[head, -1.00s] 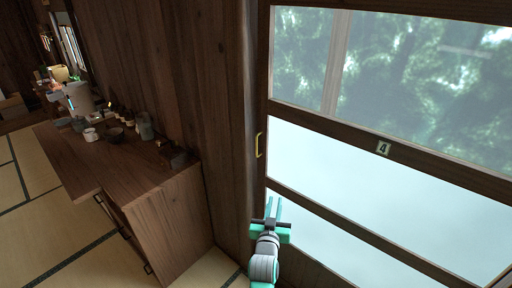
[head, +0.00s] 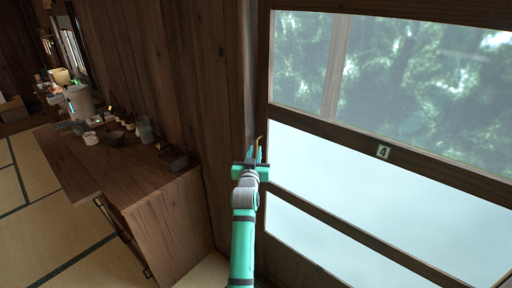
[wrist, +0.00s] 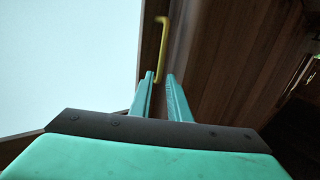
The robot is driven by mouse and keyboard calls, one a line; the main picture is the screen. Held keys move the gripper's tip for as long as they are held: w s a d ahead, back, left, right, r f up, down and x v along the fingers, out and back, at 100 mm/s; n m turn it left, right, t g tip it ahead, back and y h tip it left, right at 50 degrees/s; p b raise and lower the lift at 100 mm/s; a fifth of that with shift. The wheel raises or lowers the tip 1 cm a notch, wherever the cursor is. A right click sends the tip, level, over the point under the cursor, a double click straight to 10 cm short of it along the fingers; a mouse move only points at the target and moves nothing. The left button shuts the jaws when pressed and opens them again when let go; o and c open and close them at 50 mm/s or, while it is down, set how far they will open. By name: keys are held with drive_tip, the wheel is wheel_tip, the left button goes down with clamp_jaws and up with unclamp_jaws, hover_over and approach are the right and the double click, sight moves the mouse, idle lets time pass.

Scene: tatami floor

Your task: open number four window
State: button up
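The number four window (head: 400,165) fills the right of the head view, a dark wooden frame with pale panes and a small "4" plate (head: 383,152) on its crossbar. A yellow handle (head: 259,143) stands upright at the window's left edge. My gripper (head: 254,156) is right at the handle's lower part in the head view. In the wrist view, the handle (wrist: 162,48) rises beyond the fingertips, its lower end near the gap between them. My gripper's two teal fingers (wrist: 160,82) are apart there. I cannot tell whether they touch the handle.
A wooden cabinet (head: 165,225) with cups and bowls on top stands left of my arm. A dark wooden wall (head: 215,90) lies between the cabinet and the window. Tatami floor (head: 55,225) is clear at the far left.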

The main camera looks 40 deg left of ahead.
drive_tip(key=shift+x, duration=2.25)
drive_tip(key=shift+c, duration=0.2)
clamp_jaws()
